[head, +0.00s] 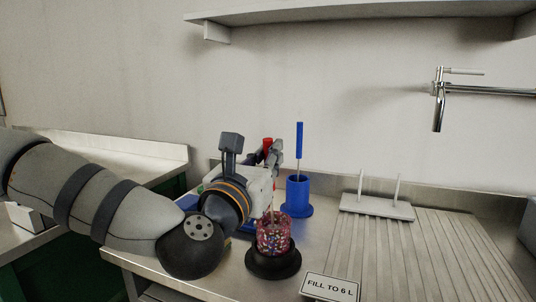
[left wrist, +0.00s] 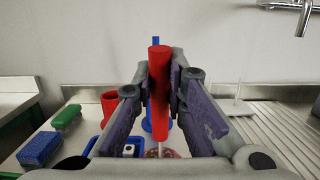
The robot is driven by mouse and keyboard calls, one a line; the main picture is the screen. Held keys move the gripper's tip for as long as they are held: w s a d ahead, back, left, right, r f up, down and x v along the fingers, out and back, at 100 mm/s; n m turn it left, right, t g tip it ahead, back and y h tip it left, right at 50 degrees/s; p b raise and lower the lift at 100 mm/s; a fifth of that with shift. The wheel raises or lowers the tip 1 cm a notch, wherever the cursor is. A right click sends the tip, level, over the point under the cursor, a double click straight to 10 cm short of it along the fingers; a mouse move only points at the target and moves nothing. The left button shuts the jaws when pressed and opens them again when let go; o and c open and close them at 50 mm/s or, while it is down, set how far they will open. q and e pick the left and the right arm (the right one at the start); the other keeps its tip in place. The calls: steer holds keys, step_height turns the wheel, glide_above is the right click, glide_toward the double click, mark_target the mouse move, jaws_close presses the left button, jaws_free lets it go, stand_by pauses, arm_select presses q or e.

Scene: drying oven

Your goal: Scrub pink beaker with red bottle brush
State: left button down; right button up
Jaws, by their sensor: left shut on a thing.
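My left gripper (head: 270,158) is shut on the red bottle brush (head: 267,145), around its red handle. The handle also shows upright between the fingers in the left wrist view (left wrist: 159,80). The brush's thin rod runs down toward the pink beaker (head: 275,237), which is directly below the gripper. The beaker is see-through, with multicoloured specks showing in it, and stands upright on a round black base (head: 273,265). Where the brush head ends inside the beaker is hard to tell. In the left wrist view only a bit of the beaker (left wrist: 158,153) shows. My right gripper is not in view.
A blue holder (head: 297,197) with a blue brush stands just behind the beaker. A white peg rack (head: 378,207) and a tap (head: 438,105) are at the right. A "FILL TO 6 L" sign (head: 330,288) stands in front. A red holder (left wrist: 110,103) and blue block (left wrist: 38,150) are left.

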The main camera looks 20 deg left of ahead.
arm_select(q)
steer(key=shift+f, duration=0.5)
